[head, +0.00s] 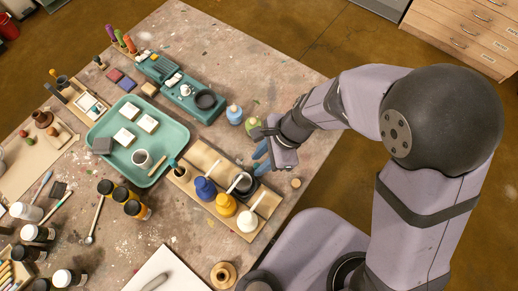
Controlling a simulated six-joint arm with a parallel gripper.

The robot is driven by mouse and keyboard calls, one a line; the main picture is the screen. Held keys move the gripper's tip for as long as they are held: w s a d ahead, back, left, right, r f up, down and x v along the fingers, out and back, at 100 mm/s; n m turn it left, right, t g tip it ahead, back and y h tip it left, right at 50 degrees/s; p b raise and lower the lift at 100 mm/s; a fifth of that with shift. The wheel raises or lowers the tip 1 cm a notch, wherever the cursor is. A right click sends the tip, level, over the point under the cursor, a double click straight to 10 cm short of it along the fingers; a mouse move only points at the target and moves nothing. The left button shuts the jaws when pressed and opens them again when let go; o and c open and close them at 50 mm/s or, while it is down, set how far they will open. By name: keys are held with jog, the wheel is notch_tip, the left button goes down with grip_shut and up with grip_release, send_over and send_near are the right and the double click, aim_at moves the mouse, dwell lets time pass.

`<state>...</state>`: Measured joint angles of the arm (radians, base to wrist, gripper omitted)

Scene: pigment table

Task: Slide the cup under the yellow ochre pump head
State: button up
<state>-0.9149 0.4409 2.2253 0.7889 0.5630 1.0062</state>
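Three pump bottles stand in a row on a wooden board (202,157): a blue one (204,188), a yellow one (224,205) and a white one (248,221). Each has a pale spout pointing up and right. A dark round cup (246,188) sits on the board beside the yellow and white bottles. The yellow pump's spout (235,184) overlaps the cup's left part in the picture; I cannot tell how well it is centred. My gripper (259,160) is just above and right of the cup, its bluish fingers apart, with nothing seen between them.
A light-blue bottle (234,114) and a green bottle (252,126) stand close behind my gripper. A small round wooden piece (296,183) lies right of the board. Jars (134,208) crowd the lower left.

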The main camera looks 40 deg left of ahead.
dwell(0.3)
jog(key=v, duration=0.7)
jog(key=shift+r+p, duration=0.15)
jog(key=shift+p, duration=0.25)
jog(key=shift+d, duration=0.1)
